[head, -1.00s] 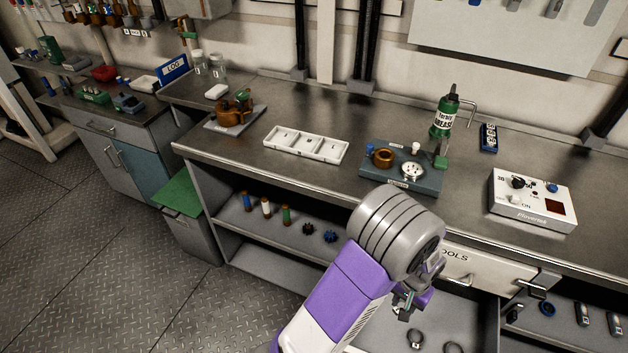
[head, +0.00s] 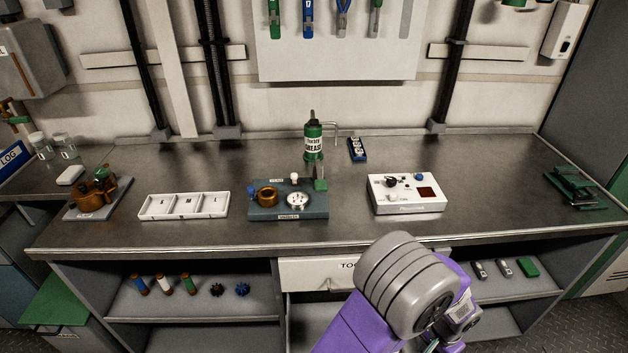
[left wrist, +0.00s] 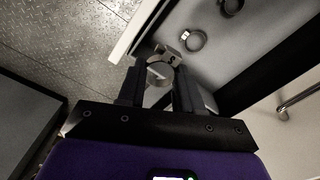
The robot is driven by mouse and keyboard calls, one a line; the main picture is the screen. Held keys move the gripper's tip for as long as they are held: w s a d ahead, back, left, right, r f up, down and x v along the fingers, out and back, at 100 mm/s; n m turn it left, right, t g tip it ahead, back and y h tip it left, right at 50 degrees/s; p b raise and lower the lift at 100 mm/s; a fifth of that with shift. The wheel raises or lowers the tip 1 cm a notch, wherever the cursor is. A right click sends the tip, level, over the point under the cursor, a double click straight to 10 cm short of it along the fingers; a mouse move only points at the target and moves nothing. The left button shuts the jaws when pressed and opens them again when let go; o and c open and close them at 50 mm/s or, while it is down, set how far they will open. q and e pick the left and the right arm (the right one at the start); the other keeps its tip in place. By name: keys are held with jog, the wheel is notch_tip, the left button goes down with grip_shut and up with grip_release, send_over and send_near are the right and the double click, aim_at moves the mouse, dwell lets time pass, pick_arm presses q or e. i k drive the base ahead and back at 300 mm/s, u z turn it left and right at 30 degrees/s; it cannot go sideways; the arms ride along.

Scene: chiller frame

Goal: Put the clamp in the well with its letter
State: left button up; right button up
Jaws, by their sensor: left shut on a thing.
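In that view the clamp is over the open drawer's edge, with two other ring clamps (left wrist: 193,40) lying on the drawer floor. In the head view my left arm rises from the bottom, and its fingers and the held clamp are hidden or out of frame. The white tray with three wells (head: 183,216) stands on the bench left of centre; its letters are too small to read. My right gripper is not in view.
A white control box (head: 405,205) stands farther right. The TOOLS drawer (head: 318,270) is below the bench front. Bare bench lies in front of the tray.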

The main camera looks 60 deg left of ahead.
aim_at(159, 209)
jog(key=z, duration=1)
jog(key=k, duration=2.1)
jog(key=u, duration=2)
